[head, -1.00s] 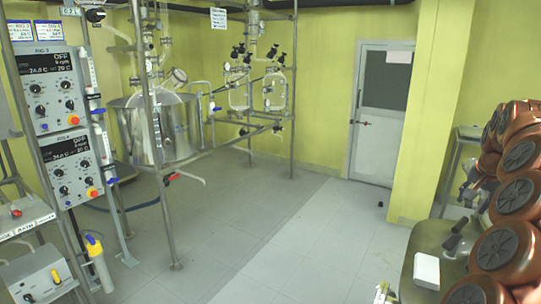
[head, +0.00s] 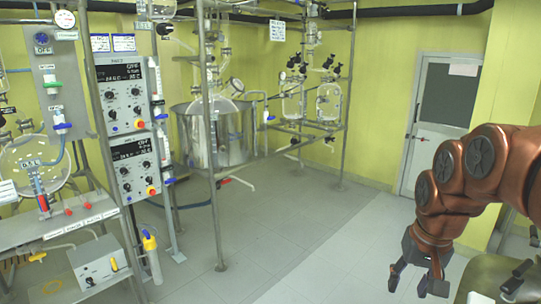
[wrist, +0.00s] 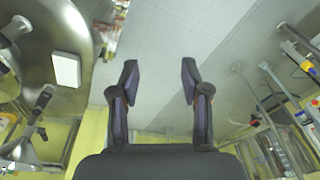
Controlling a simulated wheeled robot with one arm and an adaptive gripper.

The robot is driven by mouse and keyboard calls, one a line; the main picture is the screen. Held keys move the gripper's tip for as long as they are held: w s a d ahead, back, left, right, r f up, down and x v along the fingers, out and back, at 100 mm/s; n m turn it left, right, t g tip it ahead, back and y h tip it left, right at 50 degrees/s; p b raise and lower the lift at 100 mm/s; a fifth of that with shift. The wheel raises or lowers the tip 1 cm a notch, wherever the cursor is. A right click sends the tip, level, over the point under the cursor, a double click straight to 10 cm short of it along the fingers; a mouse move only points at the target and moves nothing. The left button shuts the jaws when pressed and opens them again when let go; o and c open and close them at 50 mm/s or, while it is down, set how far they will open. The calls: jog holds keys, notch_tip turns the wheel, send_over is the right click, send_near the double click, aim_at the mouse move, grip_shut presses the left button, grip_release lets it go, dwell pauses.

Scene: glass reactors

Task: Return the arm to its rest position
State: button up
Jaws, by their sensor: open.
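My copper-coloured arm (head: 475,170) reaches in from the right side of the head view, bent with its end hanging down. My gripper (head: 415,280) points down over the floor at the lower right. In the wrist view my gripper (wrist: 160,85) shows two dark fingers standing well apart, with only grey floor tiles between them. It is open and empty, touching nothing that I can see.
A metal table (wrist: 75,90) with a white box (wrist: 66,69) lies beside my gripper in the wrist view. Control panels (head: 130,125), a steel vessel (head: 235,135) and metal posts stand left and behind. A door (head: 437,120) is at the back. The middle floor (head: 290,220) is clear.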

jog(key=s+a+f+n+g+p, duration=0.1)
jog(key=s+a+f, duration=0.1)
jog(key=s, duration=0.5)
jog(key=s+a+f+n+g+p, duration=0.1)
jog(key=s+a+f, duration=0.1)
jog(key=s, duration=0.5)
jog(key=s+a+f+n+g, duration=0.1)
jog(key=s+a+f, duration=0.1)
jog(key=s+a, duration=0.2)
jog(key=s, duration=0.3)
jog(key=shift+s+a+f+p, duration=0.2)
jog(key=shift+s+f+p, duration=0.15)
jog(key=shift+p, duration=0.05)
jog(key=shift+c, duration=0.5)
jog(key=shift+d, duration=0.1)
